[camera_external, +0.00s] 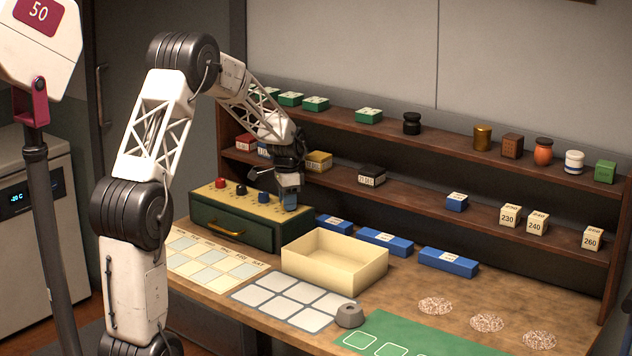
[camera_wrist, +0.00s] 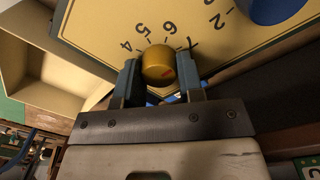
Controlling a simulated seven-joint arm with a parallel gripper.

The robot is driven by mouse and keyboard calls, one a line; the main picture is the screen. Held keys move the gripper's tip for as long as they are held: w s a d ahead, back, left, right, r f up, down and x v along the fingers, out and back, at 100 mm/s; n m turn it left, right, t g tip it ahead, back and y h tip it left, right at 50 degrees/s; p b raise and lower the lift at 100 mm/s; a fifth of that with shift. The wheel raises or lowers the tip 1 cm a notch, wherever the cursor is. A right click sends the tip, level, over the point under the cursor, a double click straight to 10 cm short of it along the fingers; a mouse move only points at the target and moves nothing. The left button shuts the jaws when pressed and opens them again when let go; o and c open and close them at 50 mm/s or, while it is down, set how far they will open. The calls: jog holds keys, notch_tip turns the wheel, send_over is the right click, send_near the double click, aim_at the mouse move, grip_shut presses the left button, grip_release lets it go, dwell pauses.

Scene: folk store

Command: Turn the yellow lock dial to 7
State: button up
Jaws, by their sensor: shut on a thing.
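The yellow lock dial (camera_wrist: 157,63) is a round knob on a yellow panel (camera_wrist: 105,25) in the wrist view. The printed numbers 4, 5, 6 and 7 (camera_wrist: 192,43) fan around its far side. A small red mark is on the right part of the knob's face; I cannot tell exactly which number it points to. My gripper (camera_wrist: 159,80) is shut on the knob, with one finger on each side. In the external view my gripper (camera_external: 290,203) is down at the right end of the green lock box (camera_external: 222,222), and the yellow dial is hidden there.
Red (camera_external: 220,183), black (camera_external: 241,190) and blue (camera_external: 264,197) dials stand on the same box. Blue boxes (camera_external: 385,241) and shelves (camera_external: 420,190) of small goods are behind and to the right.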

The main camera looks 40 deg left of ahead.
jog(key=shift+m, duration=0.3)
jog(key=o, duration=0.9)
jog(key=shift+r, duration=0.1)
jog(key=shift+w+a+r, duration=0.1)
jog(key=shift+r, duration=3.7)
